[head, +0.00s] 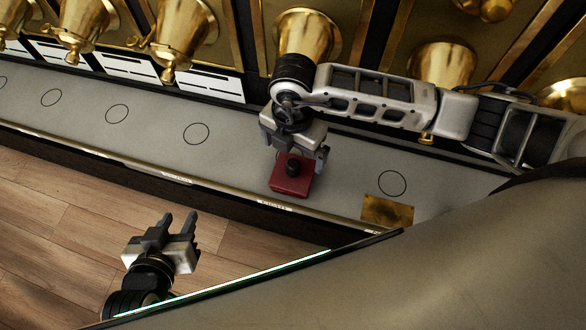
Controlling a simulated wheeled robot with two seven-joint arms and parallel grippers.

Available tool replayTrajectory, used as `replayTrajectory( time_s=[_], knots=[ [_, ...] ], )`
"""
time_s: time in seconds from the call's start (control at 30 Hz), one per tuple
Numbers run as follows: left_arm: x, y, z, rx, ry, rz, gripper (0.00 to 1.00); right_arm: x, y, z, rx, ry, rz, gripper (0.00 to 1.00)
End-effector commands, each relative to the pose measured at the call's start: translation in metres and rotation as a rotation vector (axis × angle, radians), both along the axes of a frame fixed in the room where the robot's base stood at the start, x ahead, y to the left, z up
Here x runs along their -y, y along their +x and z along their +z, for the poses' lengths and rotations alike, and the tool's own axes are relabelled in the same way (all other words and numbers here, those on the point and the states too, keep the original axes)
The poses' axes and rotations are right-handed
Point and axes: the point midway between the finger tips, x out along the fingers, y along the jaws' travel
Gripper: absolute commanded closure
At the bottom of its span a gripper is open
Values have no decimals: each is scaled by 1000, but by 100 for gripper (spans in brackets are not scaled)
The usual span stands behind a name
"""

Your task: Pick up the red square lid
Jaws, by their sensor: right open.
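The red square lid (288,184) lies on the grey counter, near its front edge, with a round black knob (293,167) on top. My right gripper (300,158) is directly above the lid, its fingers pointing down around or beside the knob. It is open; whether a finger touches the knob cannot be told. My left gripper (179,224) is at the lower left, over the wooden floor in front of the counter. Its two fingers are apart with nothing between them.
The grey counter (235,150) has several drawn black circles and a brass plate (387,211) at the right. Brass gravity bins (306,35) with spouts line the back. White label cards (130,66) stand below them at the left. A dark ledge (200,190) runs along the counter's front.

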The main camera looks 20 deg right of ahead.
Motion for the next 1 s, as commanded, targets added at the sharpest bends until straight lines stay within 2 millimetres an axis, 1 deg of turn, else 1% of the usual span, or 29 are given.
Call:
replayTrajectory(
  time_s=[0.03,0.1,0.3,0.5,0.6,0.7,0.87,0.9,0.97,1.0],
  knots=[
    [0,0,-1,0,-1,0,64,0,0,-8,-2,-1,-1,0],
    [0,0,0,1,-2,0,64,0,0,-15,-1,1,-1,0],
    [0,1,3,5,-3,0,64,-1,-2,-28,-2,1,1,0],
    [0,1,3,5,0,-1,64,-3,-7,-58,-3,2,0,0],
    [0,0,2,5,0,0,64,-3,-6,-69,-1,1,0,0],
    [0,0,2,4,-2,-1,64,-3,-6,-73,0,3,1,0],
    [0,0,2,4,-2,-1,64,-3,-6,-73,0,3,1,0],
    [0,0,2,4,-2,-1,64,-3,-6,-72,0,3,1,3],
    [0,0,2,4,-2,-1,64,-3,-6,-72,0,3,1,19],
    [0,0,2,4,-2,0,64,-3,-6,-72,0,3,1,31]
  ],
)
